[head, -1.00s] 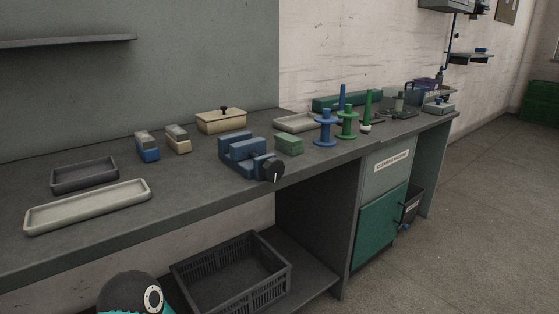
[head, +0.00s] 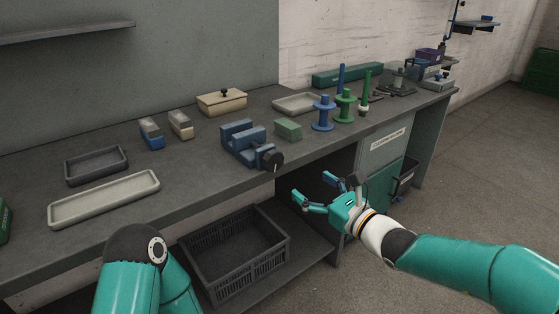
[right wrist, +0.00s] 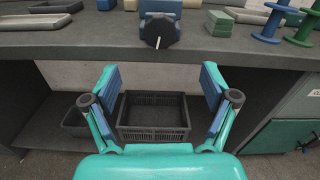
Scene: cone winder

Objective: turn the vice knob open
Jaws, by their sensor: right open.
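The blue vice (head: 241,142) stands on the bench near its front edge. Its black round knob (head: 270,158) faces out over the edge and has a pale mark on its face. In the right wrist view the knob (right wrist: 160,32) is upright at the top middle, with the blue vice body (right wrist: 160,8) behind it. My right gripper (head: 311,192) is open and empty, in front of the bench, below and to the right of the knob and apart from it. Its two fingers also show spread in the right wrist view (right wrist: 157,85). My left gripper is out of view.
A green block (head: 288,129) lies right of the vice, with blue and green spools (head: 323,114) beyond. A pale tray (head: 104,199) and a dark tray (head: 96,165) lie at left. A black crate (head: 235,255) sits under the bench. The air before the knob is clear.

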